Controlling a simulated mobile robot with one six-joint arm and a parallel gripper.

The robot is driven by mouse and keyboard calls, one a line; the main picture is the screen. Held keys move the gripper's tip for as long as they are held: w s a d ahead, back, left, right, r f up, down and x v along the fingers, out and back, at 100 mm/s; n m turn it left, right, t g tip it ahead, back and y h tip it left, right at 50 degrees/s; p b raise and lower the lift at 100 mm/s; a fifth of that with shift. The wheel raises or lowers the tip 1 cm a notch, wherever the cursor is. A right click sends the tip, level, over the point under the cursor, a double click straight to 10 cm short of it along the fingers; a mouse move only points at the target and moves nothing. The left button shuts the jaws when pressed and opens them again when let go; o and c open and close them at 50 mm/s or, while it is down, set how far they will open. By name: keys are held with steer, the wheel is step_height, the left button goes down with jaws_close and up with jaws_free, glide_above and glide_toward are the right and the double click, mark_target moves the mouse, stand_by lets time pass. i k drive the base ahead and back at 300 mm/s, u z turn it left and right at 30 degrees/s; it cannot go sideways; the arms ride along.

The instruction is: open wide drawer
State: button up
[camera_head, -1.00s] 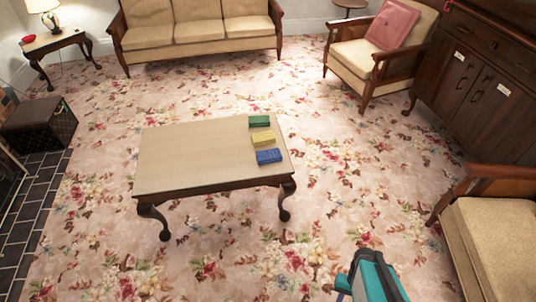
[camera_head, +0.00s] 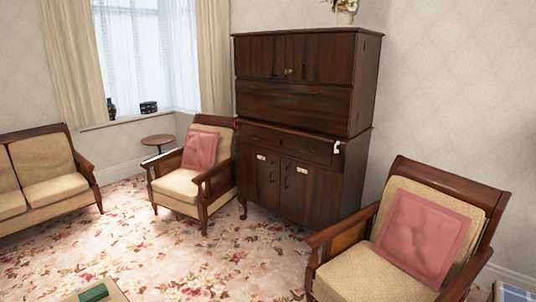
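A tall dark wooden cabinet (camera_head: 262,110) stands against the far wall, right of the window. Two upper doors are at its top, with a wide horizontal front (camera_head: 305,103) below them. Under a ledge is a row of shallower drawer fronts (camera_head: 285,142), above two lower doors (camera_head: 290,190) with dark handles and pale labels. All the fronts look shut. I cannot tell which one is the wide drawer. A small white item (camera_head: 336,147) is at the ledge's right end. My gripper is not in this view.
An armchair with a pink cushion (camera_head: 200,150) stands left of the cabinet; another with a pink cushion (camera_head: 421,236) stands at the right front. A sofa (camera_head: 45,175) is at the left. Open floral carpet (camera_head: 200,250) lies before the cabinet. A table corner with a green block (camera_head: 94,293) is at the bottom.

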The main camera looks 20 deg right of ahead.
mark_target(315, 151)
steer(key=z, duration=0.2)
steer(key=i, duration=2.85)
steer(key=u, duration=0.15)
